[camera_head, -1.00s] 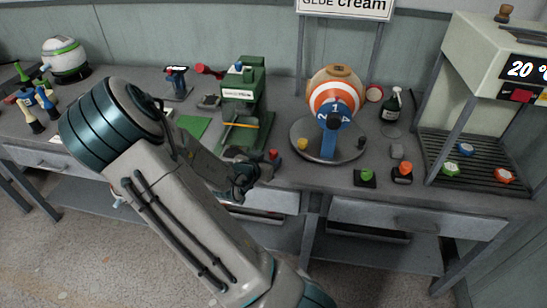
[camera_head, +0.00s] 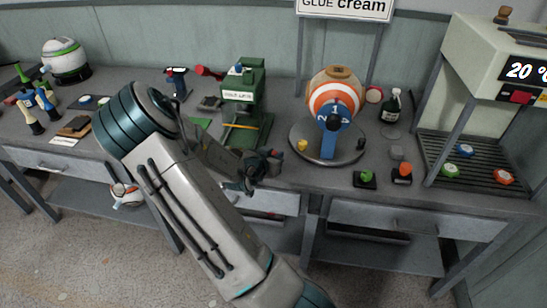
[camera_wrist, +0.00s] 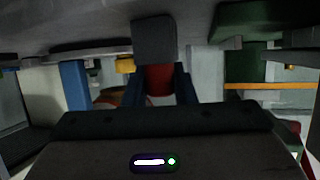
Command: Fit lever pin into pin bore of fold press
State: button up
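The fold press appears to be the green machine (camera_head: 242,95), upright on the bench with a yellow rod (camera_head: 244,127) across it. It also shows in the wrist view (camera_wrist: 245,60). My gripper (camera_head: 262,166) is low at the front edge of the bench, in front and right of the press. In the wrist view, a red piece with a dark grey block (camera_wrist: 155,40) lies between my two blue fingers (camera_wrist: 160,85); it may be the lever pin. I cannot tell whether the fingers touch it. The pin bore cannot be made out.
A striped wheel (camera_head: 334,98) on a round grey base stands right of my gripper. Green (camera_head: 366,177) and orange (camera_head: 402,173) pieces on dark bases sit near the front edge. A rack machine (camera_head: 490,75) stands far right.

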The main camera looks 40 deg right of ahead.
aim_at(274, 152)
jog(key=shift+c, duration=1.4)
jog(key=shift+r, duration=0.1)
jog(key=shift+r+p, duration=0.5)
jog(key=shift+r, duration=0.05)
notch_tip(274, 152, up, 3)
jog(key=shift+r+p, duration=0.1)
jog(key=shift+p, duration=1.1)
jog(key=s+r+p, duration=0.6)
jog(key=s+p, duration=0.5)
jog(key=p, duration=0.3)
jog(key=shift+s+a+r+p, duration=0.2)
jog(key=shift+a+r+p, duration=0.1)
jog(key=shift+a, duration=0.15)
